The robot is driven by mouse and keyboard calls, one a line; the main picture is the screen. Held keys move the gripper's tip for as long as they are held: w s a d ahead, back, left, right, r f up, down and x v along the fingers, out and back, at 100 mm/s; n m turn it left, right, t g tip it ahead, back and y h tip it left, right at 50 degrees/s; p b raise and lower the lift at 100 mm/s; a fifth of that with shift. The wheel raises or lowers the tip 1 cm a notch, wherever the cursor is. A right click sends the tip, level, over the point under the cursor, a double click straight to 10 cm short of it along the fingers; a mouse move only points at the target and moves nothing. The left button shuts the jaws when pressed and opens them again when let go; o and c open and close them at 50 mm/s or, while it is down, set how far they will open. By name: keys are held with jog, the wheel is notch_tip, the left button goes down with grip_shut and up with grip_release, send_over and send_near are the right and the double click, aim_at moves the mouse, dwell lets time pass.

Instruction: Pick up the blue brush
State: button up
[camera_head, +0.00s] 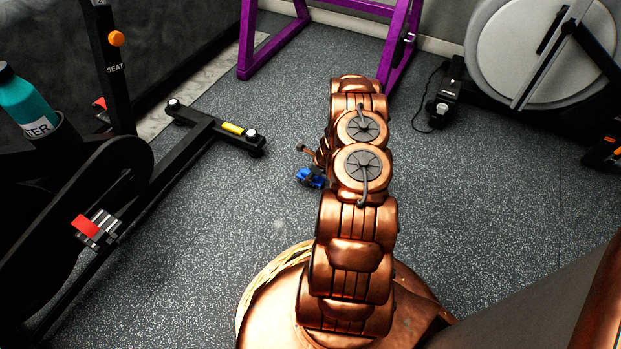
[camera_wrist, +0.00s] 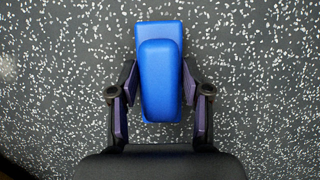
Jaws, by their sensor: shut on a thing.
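The blue brush (camera_wrist: 160,75) is a rounded blue block in the middle of the wrist view, with a raised narrower part on top. My gripper (camera_wrist: 160,88) has one finger on each side of it, and the fingers are shut on its sides. In the head view a small part of the blue brush (camera_head: 311,177) shows to the left of my copper arm, close to the floor. My arm hides most of the gripper there. I cannot tell whether the brush touches the floor.
The speckled grey floor (camera_head: 230,215) is clear around the brush. An exercise bike (camera_head: 125,170) with a teal bottle (camera_head: 25,100) stands at the left. A purple rack (camera_head: 247,40) is at the back, and a machine with a large grey disc (camera_head: 530,50) is at the back right.

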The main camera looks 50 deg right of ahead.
jog(key=c, duration=0.5)
jog(key=shift+c, duration=0.2)
jog(key=shift+r, duration=0.1)
jog(key=shift+r+p, duration=0.25)
jog(key=shift+p, duration=0.05)
notch_tip(320, 180, up, 3)
jog(key=shift+s+r+p, duration=0.15)
jog(key=shift+p, duration=0.85)
jog(key=s+p, duration=0.1)
jog(key=s, duration=0.4)
jog(key=s+p, duration=0.1)
jog(key=s, duration=0.4)
jog(key=s+r+p, duration=0.1)
jog(key=s+p, duration=0.1)
jog(key=s, duration=0.3)
jog(key=shift+s+a, duration=0.15)
jog(key=shift+s, duration=0.2)
jog(key=o, duration=0.7)
jog(key=shift+w, duration=0.1)
jog(key=c, duration=0.4)
